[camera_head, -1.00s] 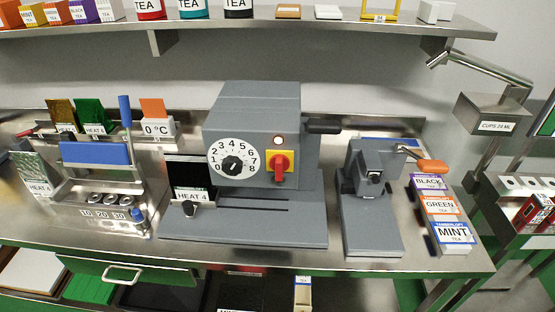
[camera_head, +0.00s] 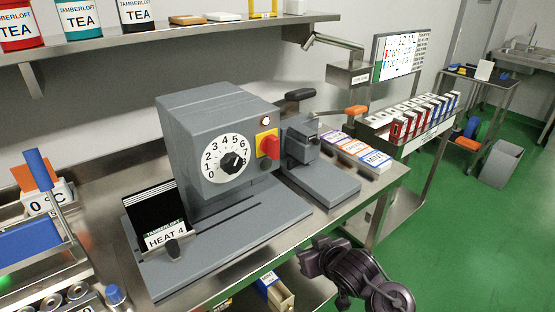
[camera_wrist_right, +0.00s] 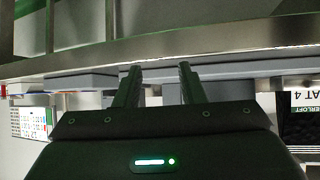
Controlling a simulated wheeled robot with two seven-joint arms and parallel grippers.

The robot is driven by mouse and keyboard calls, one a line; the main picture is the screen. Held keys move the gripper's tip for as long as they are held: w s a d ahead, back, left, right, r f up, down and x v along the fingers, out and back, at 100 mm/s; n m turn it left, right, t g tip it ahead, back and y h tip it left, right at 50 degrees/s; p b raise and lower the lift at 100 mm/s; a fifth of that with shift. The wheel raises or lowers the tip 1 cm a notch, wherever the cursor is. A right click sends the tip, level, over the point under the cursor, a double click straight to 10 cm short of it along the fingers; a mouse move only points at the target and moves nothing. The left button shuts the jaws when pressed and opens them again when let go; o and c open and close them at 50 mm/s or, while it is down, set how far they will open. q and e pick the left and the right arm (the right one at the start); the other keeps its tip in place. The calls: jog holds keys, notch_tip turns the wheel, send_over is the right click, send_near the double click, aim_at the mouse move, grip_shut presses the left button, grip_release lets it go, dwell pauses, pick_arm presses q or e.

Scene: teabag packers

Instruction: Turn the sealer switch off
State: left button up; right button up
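The grey sealer (camera_head: 205,125) stands on the steel bench. On its front are a white numbered dial with a black knob (camera_head: 233,162) and a red rotary switch (camera_head: 270,147) on a yellow plate. A small lamp (camera_head: 265,121) above the switch looks lit. My right gripper (camera_head: 308,262) is low at the bottom of the head view, in front of the bench edge and well below the switch. In the right wrist view my right gripper (camera_wrist_right: 158,72) has its two fingers apart with nothing between them. The switch does not show there. My left gripper is out of view.
A HEAT 4 pack (camera_head: 160,222) stands in front of the sealer. A shelf (camera_head: 150,45) runs above.

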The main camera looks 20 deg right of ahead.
notch_tip(320, 180, up, 11)
jog(key=t, duration=0.2)
jog(key=n+t+y, duration=0.3)
jog(key=t+y, duration=0.1)
jog(key=y, duration=0.1)
send_near(277, 140)
jog(key=w, duration=0.2)
jog(key=x, duration=0.7)
jog(key=shift+w+a, duration=0.15)
jog(key=shift+a, duration=0.25)
grip_shut()
